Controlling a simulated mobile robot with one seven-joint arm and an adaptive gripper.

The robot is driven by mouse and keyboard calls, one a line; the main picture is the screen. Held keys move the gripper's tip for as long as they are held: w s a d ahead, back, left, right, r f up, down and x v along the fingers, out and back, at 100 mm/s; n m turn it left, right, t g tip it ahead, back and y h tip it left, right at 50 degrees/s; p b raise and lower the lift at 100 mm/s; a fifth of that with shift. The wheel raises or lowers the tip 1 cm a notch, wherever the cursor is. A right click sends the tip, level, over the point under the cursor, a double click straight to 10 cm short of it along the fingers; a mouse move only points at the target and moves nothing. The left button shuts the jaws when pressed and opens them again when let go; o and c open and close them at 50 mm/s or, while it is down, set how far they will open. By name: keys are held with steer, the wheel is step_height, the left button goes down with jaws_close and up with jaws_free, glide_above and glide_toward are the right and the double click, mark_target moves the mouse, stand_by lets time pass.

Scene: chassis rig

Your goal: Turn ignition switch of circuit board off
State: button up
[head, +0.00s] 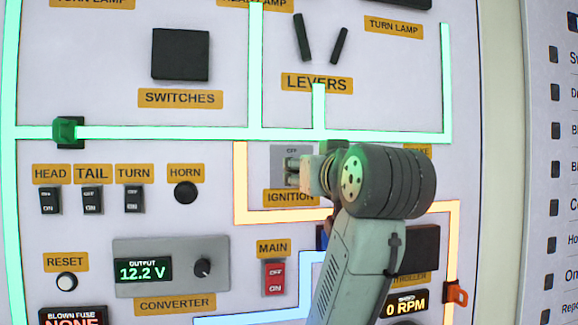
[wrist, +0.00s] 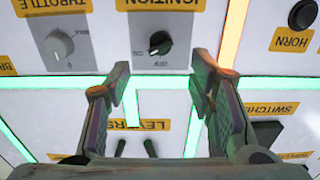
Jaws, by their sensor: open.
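The ignition switch (wrist: 160,44) is a dark rotary knob on a grey plate with ON and OFF marks, shown upside down in the wrist view. In the wrist view my gripper (wrist: 157,72) is open and empty. Its two fingers stand apart, one to each side of the knob's line, with the knob just beyond the tips. No contact shows.
The throttle knob (wrist: 61,45) is left of the ignition in the wrist view. The horn button (head: 185,192), the red main switch (head: 274,278) and the levers (head: 303,38) are nearby on the head view's panel. My arm covers part of the lower right panel.

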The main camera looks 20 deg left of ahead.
steer(key=p+x, duration=0.3)
steer(key=x, duration=0.6)
steer(key=shift+w+a, duration=0.15)
steer(key=c, duration=1.1)
